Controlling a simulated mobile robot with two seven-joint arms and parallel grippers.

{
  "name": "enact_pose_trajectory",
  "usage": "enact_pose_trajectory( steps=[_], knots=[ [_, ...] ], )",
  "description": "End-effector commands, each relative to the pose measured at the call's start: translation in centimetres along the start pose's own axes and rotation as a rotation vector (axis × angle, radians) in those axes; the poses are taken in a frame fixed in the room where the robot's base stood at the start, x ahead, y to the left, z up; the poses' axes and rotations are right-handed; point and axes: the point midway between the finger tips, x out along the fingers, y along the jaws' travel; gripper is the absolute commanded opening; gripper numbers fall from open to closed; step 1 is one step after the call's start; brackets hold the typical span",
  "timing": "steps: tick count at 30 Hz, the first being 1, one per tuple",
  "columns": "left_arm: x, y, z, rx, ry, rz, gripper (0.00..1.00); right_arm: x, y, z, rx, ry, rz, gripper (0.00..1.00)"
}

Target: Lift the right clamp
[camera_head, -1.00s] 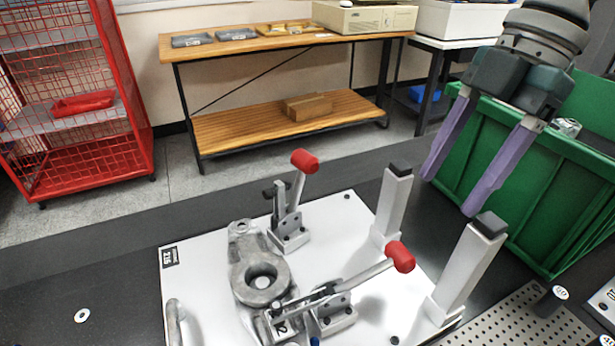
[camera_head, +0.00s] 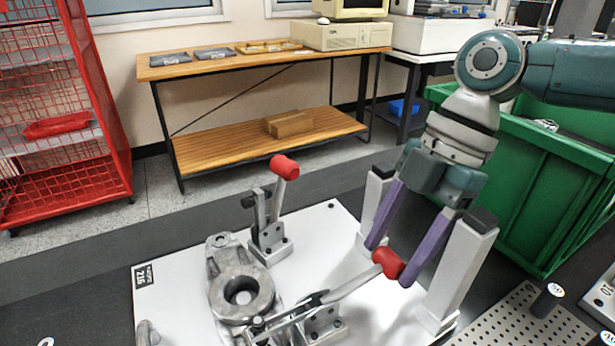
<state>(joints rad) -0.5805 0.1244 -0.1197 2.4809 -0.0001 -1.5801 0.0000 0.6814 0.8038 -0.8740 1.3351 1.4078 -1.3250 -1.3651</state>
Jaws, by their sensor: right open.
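The right clamp (camera_head: 325,306) is a metal toggle clamp with a red-tipped handle (camera_head: 388,263), on the white fixture plate (camera_head: 190,322). Its arm lies low, slanting down-left over the grey cast part (camera_head: 242,292). A second clamp (camera_head: 270,220) behind it stands with its red handle upright. My right gripper (camera_head: 390,266) is open, purple fingers pointing down. The red handle tip appears between or just in front of its fingertips; contact cannot be told. My left gripper is not in view.
Two pale posts with black caps (camera_head: 462,265) stand close beside my right gripper. A green bin (camera_head: 550,190) is behind at the right. A perforated plate (camera_head: 525,325) lies front right. A wooden bench (camera_head: 265,55) and red cage (camera_head: 70,110) are farther back.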

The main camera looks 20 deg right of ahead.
Motion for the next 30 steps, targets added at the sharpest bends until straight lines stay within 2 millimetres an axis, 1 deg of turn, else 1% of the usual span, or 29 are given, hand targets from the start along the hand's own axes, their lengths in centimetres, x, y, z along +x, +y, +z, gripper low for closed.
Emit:
enact_pose_trajectory(
  steps=[5, 22, 30],
  knots=[
    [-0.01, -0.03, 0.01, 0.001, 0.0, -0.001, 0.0, -0.01, 0.0, 0.0, 0.0, 0.0, 0.0, 0.65],
    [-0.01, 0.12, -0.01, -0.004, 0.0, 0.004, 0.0, -0.06, 0.0, 0.0, 0.0, 0.0, 0.0, 0.01],
    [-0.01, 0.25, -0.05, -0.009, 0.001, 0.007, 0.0, -0.08, 0.01, -0.01, 0.001, 0.0, 0.0, 0.0]
  ],
)
